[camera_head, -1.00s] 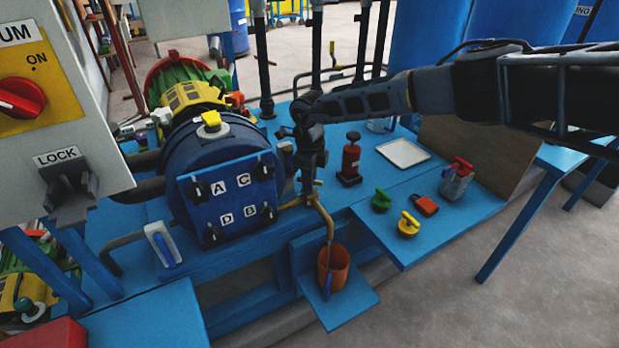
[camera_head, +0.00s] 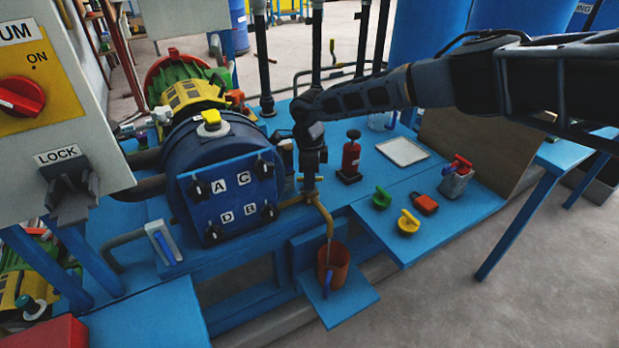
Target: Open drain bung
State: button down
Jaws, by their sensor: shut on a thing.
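The brass drain pipe (camera_head: 322,210) leaves the lower right of the round blue vessel (camera_head: 205,145) and bends down to the orange bucket (camera_head: 334,268). A small brass crosspiece, which looks like the drain bung's handle (camera_head: 318,179), sits on top of this pipe. My gripper (camera_head: 309,186) points down from above at this spot and is shut on the brass handle. Its fingers are dark and small here, and they hide most of the bung. I cannot tell how far the bung is turned.
The vessel's door with lettered clamps (camera_head: 238,195) is close left of my gripper. A red bottle-like valve (camera_head: 351,160) stands to the right. A green knob (camera_head: 382,197), a yellow knob (camera_head: 408,223) and a red padlock (camera_head: 425,204) lie on the blue bench (camera_head: 445,235).

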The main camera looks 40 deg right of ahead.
jog(key=shift+s+f, duration=0.15)
jog(key=c, duration=1.1)
grip_release()
jog(key=shift+o, duration=0.2)
jog(key=shift+r, duration=3.95)
